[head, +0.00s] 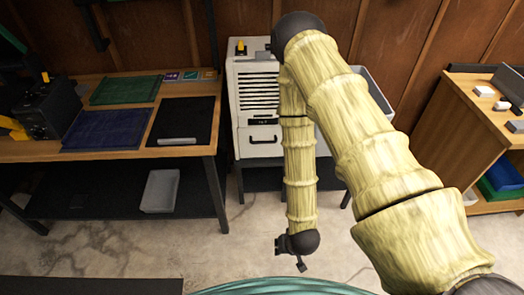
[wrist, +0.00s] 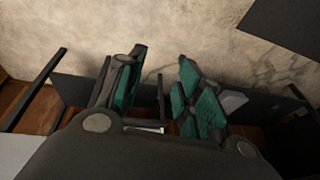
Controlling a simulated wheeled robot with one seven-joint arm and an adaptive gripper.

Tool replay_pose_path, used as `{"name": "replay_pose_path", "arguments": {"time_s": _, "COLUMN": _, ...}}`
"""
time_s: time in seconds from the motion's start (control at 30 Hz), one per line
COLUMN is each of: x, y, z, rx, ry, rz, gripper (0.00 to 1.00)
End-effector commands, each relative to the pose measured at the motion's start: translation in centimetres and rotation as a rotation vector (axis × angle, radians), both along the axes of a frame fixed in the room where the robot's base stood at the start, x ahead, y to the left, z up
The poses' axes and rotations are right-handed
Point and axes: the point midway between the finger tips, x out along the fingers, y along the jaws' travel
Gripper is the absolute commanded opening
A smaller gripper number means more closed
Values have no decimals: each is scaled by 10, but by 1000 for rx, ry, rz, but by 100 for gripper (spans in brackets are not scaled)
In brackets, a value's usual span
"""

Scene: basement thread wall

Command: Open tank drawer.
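A white cabinet-like machine (head: 235,90) stands against the wood wall in the head view, with dark slots across its front. Below the slots is a drawer front (head: 258,146) with a dark handle (head: 264,140); it looks closed. My arm hides the machine's right part. My gripper (head: 302,264) hangs low over the floor, in front of and below the machine, apart from the drawer. In the wrist view my gripper (wrist: 163,80) has its two teal-padded fingers spread, with nothing held between them. The drawer handle cannot be made out in the wrist view.
A workbench (head: 190,152) stands left, with mats on top and a grey bin (head: 160,190) on its lower shelf. A wooden shelf unit (head: 440,112) with colored bins stands right. A grey tub (head: 380,92) is behind my arm. Concrete floor (head: 215,255) is clear in front.

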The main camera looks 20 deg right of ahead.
Motion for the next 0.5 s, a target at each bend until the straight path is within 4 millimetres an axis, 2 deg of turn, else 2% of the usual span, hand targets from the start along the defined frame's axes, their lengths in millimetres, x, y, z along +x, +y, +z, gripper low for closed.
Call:
{"name": "replay_pose_path", "arguments": {"time_s": 0.03, "x": 17, "y": 1, "z": -19, "rx": 14, "ry": -43, "rz": -34, "gripper": 35}}
{"name": "replay_pose_path", "arguments": {"time_s": 0.1, "x": 40, "y": 3, "z": -30, "rx": 35, "ry": -102, "rz": -83, "gripper": 35}}
{"name": "replay_pose_path", "arguments": {"time_s": 0.3, "x": 104, "y": 5, "z": -54, "rx": 105, "ry": -269, "rz": -223, "gripper": 35}}
{"name": "replay_pose_path", "arguments": {"time_s": 0.5, "x": 165, "y": 4, "z": -71, "rx": 191, "ry": -436, "rz": -356, "gripper": 35}}
